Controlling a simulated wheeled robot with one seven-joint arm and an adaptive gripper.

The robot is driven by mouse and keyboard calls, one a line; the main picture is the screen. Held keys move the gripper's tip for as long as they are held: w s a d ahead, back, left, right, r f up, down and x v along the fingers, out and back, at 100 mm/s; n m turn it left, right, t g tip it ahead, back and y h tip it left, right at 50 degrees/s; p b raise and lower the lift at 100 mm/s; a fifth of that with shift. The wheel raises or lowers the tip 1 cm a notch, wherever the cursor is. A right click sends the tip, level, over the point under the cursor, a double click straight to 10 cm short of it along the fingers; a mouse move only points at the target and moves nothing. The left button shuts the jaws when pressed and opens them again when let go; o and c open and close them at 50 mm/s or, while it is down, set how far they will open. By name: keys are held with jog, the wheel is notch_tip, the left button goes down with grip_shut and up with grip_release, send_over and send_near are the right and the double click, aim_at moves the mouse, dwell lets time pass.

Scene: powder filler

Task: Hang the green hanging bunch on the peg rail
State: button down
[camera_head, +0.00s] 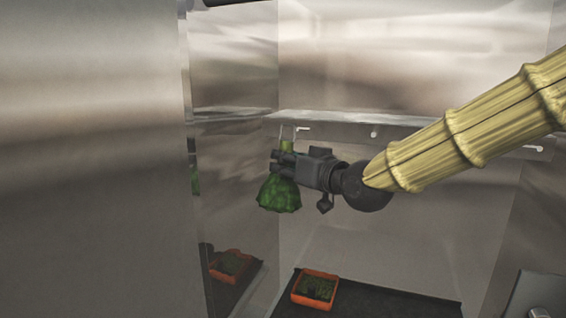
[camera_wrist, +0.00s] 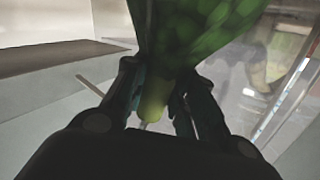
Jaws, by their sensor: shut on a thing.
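My gripper (camera_head: 281,164) is shut on the stem of the green hanging bunch (camera_head: 279,194). The leafy part hangs below the fingers, and a pale green stem end shows above them. In the wrist view the bunch (camera_wrist: 190,40) fills the top, with its yellow-green stem (camera_wrist: 152,106) between the two fingers (camera_wrist: 157,98). The peg rail (camera_head: 345,122) runs along the back wall, with a left peg (camera_head: 303,129), a middle peg (camera_head: 374,132) and another further right. The stem top is beside the left peg; I cannot tell whether they touch.
An orange tray (camera_head: 298,298) with dark green contents stands below on a dark mat (camera_head: 380,300). A shiny metal wall (camera_head: 232,160) is close at the left and mirrors the scene. A large metal panel (camera_head: 90,160) fills the left foreground. Space below the rail's right part is clear.

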jog(key=shift+w, duration=0.35)
jog(key=shift+d, duration=0.15)
jog(key=shift+w+r, duration=0.1)
jog(key=shift+w, duration=0.05)
jog(key=w+d+f+p, duration=0.1)
jog(key=w+d+p, duration=0.1)
jog(key=w, duration=0.5)
jog(key=shift+w+d+f, duration=0.2)
jog(key=shift+w+f, duration=0.05)
jog(key=shift+f, duration=0.1)
dwell(0.5)
dwell(0.5)
